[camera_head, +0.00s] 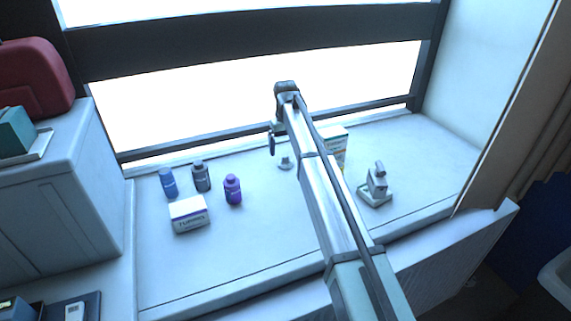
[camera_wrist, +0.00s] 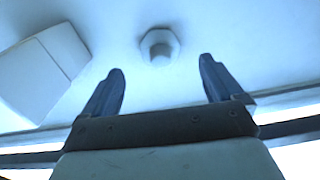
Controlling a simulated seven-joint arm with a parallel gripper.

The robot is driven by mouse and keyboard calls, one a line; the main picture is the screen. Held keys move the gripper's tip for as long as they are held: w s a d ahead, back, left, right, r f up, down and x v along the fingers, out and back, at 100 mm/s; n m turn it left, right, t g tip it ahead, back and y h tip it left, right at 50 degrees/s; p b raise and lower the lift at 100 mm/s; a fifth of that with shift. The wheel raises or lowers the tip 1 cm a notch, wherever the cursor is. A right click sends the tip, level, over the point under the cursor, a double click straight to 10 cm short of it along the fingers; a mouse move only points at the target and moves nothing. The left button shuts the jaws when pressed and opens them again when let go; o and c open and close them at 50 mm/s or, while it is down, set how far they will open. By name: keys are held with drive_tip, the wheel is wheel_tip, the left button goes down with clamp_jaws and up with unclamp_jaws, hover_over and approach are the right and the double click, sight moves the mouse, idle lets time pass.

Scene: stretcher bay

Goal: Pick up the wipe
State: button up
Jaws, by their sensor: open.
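I cannot pick out a wipe for certain in either view. My gripper (camera_head: 272,145) is at the far end of the arm, above the white ledge near the window, with its blue fingers pointing down. In the wrist view its two fingers (camera_wrist: 161,68) are apart with nothing between them. A small grey piece with a flat base and short stem (camera_head: 285,163) stands on the ledge close by. In the wrist view this piece (camera_wrist: 160,45) appears just beyond the fingertips, roughly centred between them, and apart from them.
A carton (camera_head: 340,142), partly behind my arm, stands right of the grey piece; a white box also shows in the wrist view (camera_wrist: 42,72). Blue (camera_head: 168,183), dark (camera_head: 201,177) and purple (camera_head: 233,190) bottles and a white box (camera_head: 189,214) stand left. A grey device (camera_head: 377,182) sits right.

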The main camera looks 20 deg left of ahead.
sight(286, 157)
drive_tip(key=shift+s+f, duration=0.1)
drive_tip(key=shift+f, duration=2.5)
drive_tip(key=c, duration=1.1)
drive_tip(key=shift+c, duration=0.2)
